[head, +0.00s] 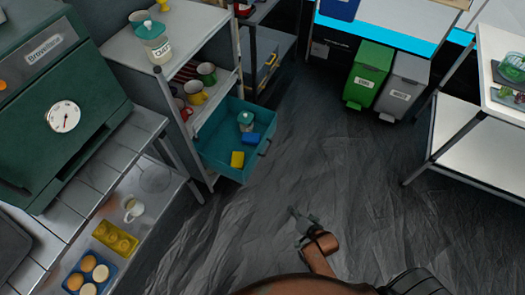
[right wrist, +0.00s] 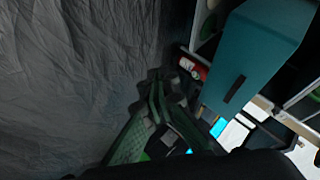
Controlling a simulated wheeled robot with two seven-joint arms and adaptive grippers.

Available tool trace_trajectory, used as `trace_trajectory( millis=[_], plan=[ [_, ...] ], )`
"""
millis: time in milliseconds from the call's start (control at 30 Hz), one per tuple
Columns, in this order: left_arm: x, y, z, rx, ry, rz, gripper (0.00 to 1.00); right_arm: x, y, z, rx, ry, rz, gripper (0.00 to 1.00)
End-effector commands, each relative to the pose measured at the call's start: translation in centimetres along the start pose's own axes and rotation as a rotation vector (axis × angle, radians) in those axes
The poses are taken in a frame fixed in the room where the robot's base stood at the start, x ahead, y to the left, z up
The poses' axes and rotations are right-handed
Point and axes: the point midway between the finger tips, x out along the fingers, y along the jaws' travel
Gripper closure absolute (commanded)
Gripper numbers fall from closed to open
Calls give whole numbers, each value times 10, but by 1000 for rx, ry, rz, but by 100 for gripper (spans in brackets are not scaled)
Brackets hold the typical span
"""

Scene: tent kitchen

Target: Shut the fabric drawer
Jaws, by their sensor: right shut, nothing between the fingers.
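The teal fabric drawer (head: 218,165) is pulled out of the lower part of the grey shelf unit, left of centre in the head view. A lidded jar, a blue block and a yellow block lie inside it. In the right wrist view the drawer's front (right wrist: 262,55) shows at upper right, with a dark handle slot. My right gripper (head: 300,220) is shut and empty over the floor, below and to the right of the drawer, apart from it. In the right wrist view its green fingers (right wrist: 158,100) show at the bottom middle. My left gripper is not in view.
The shelf unit (head: 122,45) holds a jar (head: 154,42) on top and several mugs above the drawer. A counter with a green machine (head: 62,115) stands at left. Green (head: 368,75) and grey (head: 402,87) bins stand at the back. The dark floor (head: 320,150) between is clear.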

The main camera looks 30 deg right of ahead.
Motion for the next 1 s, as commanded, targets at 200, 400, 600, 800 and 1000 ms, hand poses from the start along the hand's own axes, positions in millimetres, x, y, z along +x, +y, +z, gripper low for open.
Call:
trace_trajectory(
  millis=[200,400,600,800,1000],
  plan=[
    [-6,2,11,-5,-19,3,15,52,-85,-77,444,262,-347,100],
    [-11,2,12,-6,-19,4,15,56,-121,-112,661,353,-552,100],
    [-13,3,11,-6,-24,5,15,60,-131,-122,707,369,-602,100],
    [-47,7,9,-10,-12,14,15,78,-138,-132,704,369,-599,100],
    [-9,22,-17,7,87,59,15,104,-150,-148,703,369,-598,100]
  ],
)
